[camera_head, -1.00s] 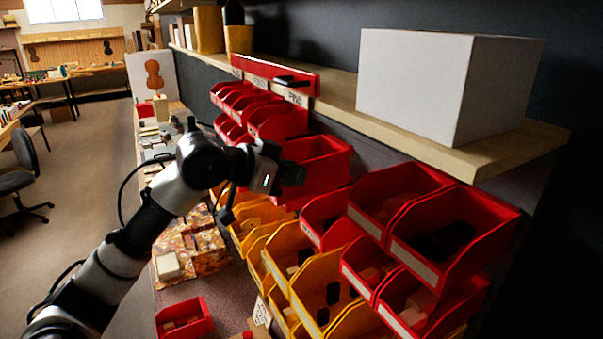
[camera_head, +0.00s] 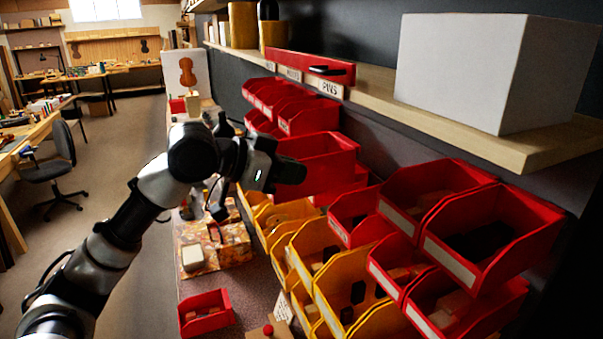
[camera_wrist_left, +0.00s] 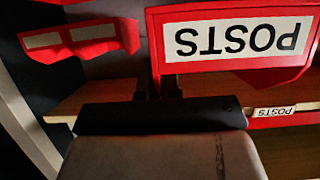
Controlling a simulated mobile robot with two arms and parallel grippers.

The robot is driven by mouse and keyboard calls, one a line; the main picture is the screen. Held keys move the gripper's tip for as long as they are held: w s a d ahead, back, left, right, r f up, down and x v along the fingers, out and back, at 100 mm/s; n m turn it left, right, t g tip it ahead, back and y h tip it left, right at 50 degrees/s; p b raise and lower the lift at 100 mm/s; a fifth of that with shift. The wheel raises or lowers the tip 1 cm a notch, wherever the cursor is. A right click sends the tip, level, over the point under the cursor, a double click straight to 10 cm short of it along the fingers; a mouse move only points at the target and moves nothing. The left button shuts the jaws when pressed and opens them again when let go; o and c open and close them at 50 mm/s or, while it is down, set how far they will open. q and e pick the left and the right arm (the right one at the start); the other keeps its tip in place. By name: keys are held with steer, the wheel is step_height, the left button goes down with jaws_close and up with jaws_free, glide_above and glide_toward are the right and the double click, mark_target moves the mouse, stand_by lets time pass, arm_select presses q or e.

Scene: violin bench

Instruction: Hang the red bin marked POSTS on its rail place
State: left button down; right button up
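The red POSTS bin (camera_head: 322,150) is in the head view, at the end of my left gripper (camera_head: 292,173). In the left wrist view its white POSTS label (camera_wrist_left: 240,40) is upside down and fills the upper right. My left gripper's two dark fingers (camera_wrist_left: 158,86) are close together at the bin's edge and appear shut on it; the contact itself is partly hidden. A small POSTS tag (camera_wrist_left: 275,112) on the shelf edge shows in the wrist view; it also shows in the head view (camera_head: 292,75). My right gripper is not in view.
Stacked red bins (camera_head: 306,117) stand behind the held bin. Red bins (camera_head: 490,240) and yellow bins (camera_head: 335,290) fill the right front. A wooden shelf (camera_head: 480,145) with a white box (camera_head: 490,72) runs above. A small red bin (camera_head: 206,313) sits on the bench.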

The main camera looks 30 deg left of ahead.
arm_select(q)
steer(key=shift+s+a+f+b, duration=0.1)
steer(key=shift+s+a+b, duration=0.9)
steer(key=shift+s, duration=0.25)
steer(key=shift+s+a, duration=0.15)
steer(key=shift+s, duration=0.15)
